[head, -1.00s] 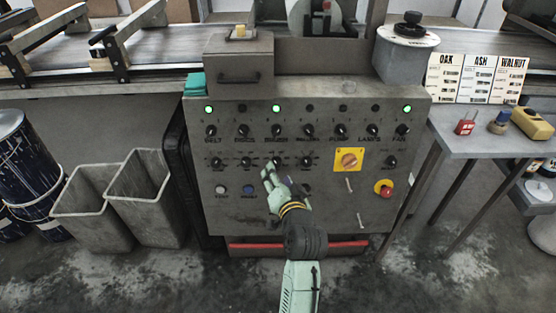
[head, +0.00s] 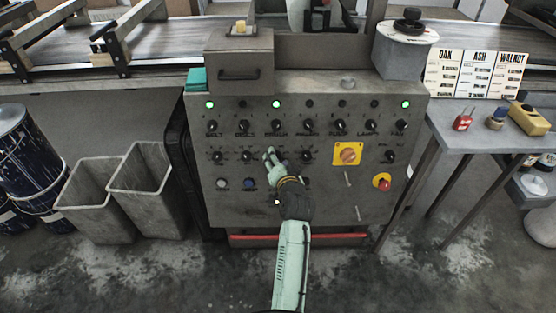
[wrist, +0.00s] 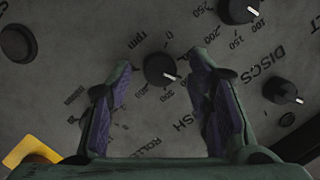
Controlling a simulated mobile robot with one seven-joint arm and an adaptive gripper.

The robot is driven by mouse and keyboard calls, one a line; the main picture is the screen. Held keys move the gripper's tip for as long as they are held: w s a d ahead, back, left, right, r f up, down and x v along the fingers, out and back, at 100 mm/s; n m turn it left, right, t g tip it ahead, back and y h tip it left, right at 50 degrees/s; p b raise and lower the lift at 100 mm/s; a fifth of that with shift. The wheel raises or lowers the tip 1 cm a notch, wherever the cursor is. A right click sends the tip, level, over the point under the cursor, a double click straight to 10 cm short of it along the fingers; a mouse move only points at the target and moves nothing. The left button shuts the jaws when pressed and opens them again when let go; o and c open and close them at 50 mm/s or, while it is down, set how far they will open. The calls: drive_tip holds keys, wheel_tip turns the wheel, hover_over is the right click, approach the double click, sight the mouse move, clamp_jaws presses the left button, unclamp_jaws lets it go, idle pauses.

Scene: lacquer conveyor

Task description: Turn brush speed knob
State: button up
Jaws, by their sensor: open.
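The brush speed knob (wrist: 160,69) is small, round and black with a white pointer line. In the wrist view it lies between my fingers, beside the letters "SH" and a printed scale with "rpm". Its pointer faces lower right in that view. My gripper (wrist: 161,62) is open, with one finger on each side of the knob; I cannot tell whether either touches it. In the head view my gripper (head: 269,154) is at the lower knob row of the grey control panel (head: 330,205) and covers the knob there.
In the wrist view, a speed knob (wrist: 238,10) and the discs knob (wrist: 282,92) sit to the right. A yellow plate with an orange rotary switch (head: 348,153) and a red stop button (head: 382,182) are to the right on the panel. A red bar (head: 250,238) runs below.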

clamp_jaws()
idle(0.6)
drive_tip(key=shift+n, duration=0.3)
drive_tip(key=shift+a+n+h+p, duration=0.1)
drive_tip(key=shift+n+h+p, duration=0.6)
drive_tip(key=shift+n, duration=2.05)
drive_tip(key=shift+a+n+h+p, duration=0.15)
drive_tip(key=shift+n+h+p, duration=0.55)
drive_tip(key=shift+n, duration=2)
drive_tip(key=shift+a+n+h+p, duration=0.2)
drive_tip(key=shift+n+h, duration=0.9)
drive_tip(key=shift+n, duration=1.65)
drive_tip(key=shift+d, duration=0.1)
